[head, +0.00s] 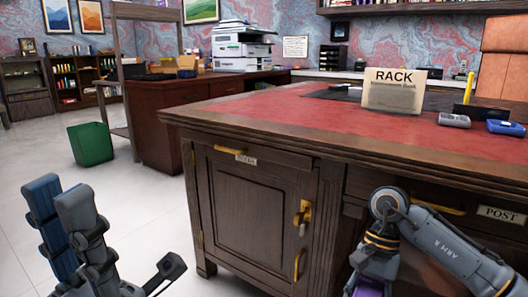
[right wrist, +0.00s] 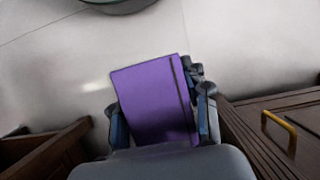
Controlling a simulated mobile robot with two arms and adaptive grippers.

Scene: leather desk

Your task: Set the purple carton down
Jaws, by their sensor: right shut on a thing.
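The purple carton (right wrist: 150,105) is between the fingers of my right gripper (right wrist: 160,112) in the right wrist view, with pale floor behind it. A dark band runs along its right side. In the head view a small purple part of it (head: 367,288) shows at the bottom edge, below my right wrist, in front of the desk. My right gripper is shut on the carton; its fingers are mostly out of the head view. My left gripper (head: 112,240) is open and empty at the lower left of the head view, over the floor.
The large desk (head: 270,112) has a red leather top with a RACK sign (head: 394,90), a grey device (head: 454,120) and a blue device (head: 506,128). A POST label (head: 501,214) is on its front. A green bin (head: 90,144) stands on open floor at left.

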